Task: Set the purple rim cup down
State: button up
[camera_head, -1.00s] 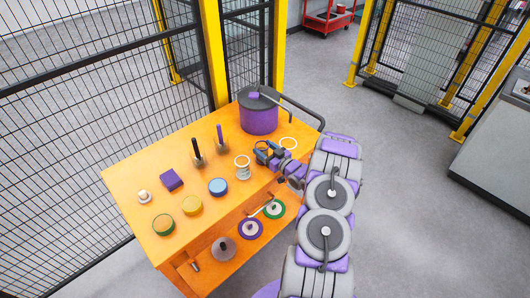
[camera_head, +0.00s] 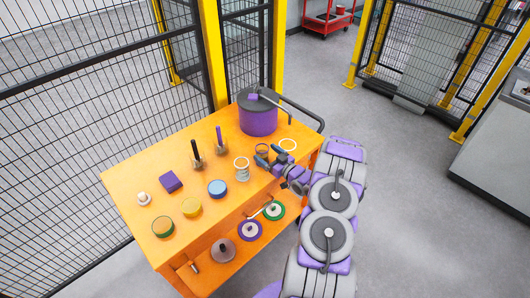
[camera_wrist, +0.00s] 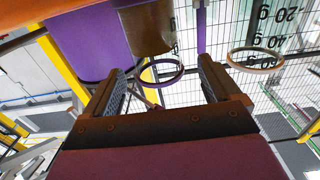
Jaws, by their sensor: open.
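The purple rim cup (camera_head: 262,149) stands upright on the orange table (camera_head: 125,180) in the head view, small and see-through with a dark purple rim. In the wrist view its purple rim (camera_wrist: 181,73) shows as a ring between and just beyond the fingers. My gripper (camera_head: 269,157) is open beside the cup, on its near right side. The two fingers (camera_wrist: 168,88) are spread wide in the wrist view, with no object clamped between them. Whether a finger touches the cup I cannot tell.
A white-rimmed cup (camera_head: 241,170) stands close to the left and a pale ring (camera_head: 288,144) lies to the right. A large purple pot (camera_head: 258,120) stands behind. Several jars and posts fill the left. A dark handrail (camera_head: 300,108) borders the right end.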

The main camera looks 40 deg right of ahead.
jog(key=s+p, duration=0.2)
jog(key=s, duration=0.8)
jog(key=w+r+n+g+h, duration=0.1)
jog(key=w+r+g+h, duration=0.1)
jog(key=w+r+g, duration=0.5)
jog(key=s+a+r+m+g+h, duration=0.25)
jog(key=s+a+r+g, duration=0.6)
jog(key=a+r, duration=0.6)
jog(key=s+a+r+g+y, duration=0.1)
jog(key=s+a+r+g, duration=0.1)
jog(key=s+a, duration=0.9)
jog(key=s+a+r+g+y, duration=0.2)
jog(key=s+a+r, duration=0.2)
jog(key=s+a, duration=0.7)
jog(key=s, duration=0.7)
jog(key=shift+r+n, duration=0.2)
jog(key=shift+n, duration=0.15)
